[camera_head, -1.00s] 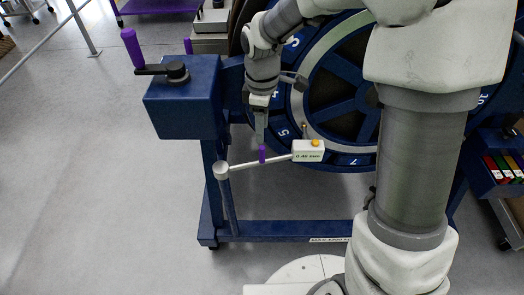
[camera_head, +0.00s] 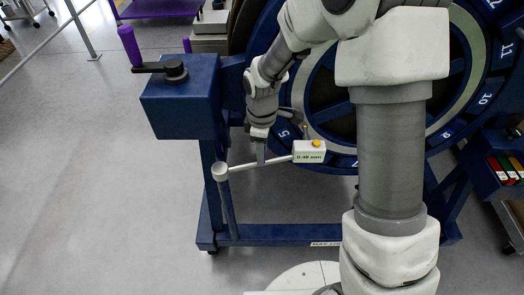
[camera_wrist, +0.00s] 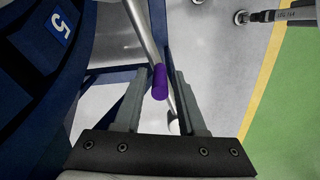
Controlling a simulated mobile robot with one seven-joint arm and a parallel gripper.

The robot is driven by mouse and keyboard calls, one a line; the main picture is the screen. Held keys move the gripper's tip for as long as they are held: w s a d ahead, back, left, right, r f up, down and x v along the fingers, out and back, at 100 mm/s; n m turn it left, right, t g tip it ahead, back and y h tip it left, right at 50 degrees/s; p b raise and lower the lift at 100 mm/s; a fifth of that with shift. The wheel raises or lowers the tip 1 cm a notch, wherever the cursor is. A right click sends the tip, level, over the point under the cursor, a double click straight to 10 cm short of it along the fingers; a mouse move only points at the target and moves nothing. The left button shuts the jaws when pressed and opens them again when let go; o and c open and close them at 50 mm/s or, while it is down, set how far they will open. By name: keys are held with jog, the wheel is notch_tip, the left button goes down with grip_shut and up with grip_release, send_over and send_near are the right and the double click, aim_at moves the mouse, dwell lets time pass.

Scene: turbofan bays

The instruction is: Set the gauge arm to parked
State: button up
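The gauge arm (camera_head: 240,167) is a thin pale rod running from a post with a round white cap (camera_head: 220,171) to a small white readout box (camera_head: 309,152) with a yellow button, beside the numbered wheel. A purple handle (camera_wrist: 159,82) sits on the rod. My gripper (camera_head: 261,156) is down at the rod and hides the handle in the head view. In the wrist view my gripper (camera_wrist: 160,78) is open. Its fingers stand on either side of the purple handle, with gaps showing on both sides.
The large blue wheel (camera_head: 292,100) stands just behind the rod. A blue box (camera_head: 180,108) with a purple-handled crank (camera_head: 130,45) is at the left. The blue stand's lower beam (camera_head: 275,234) crosses below. The floor at left is clear.

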grip_shut()
dwell(1.2)
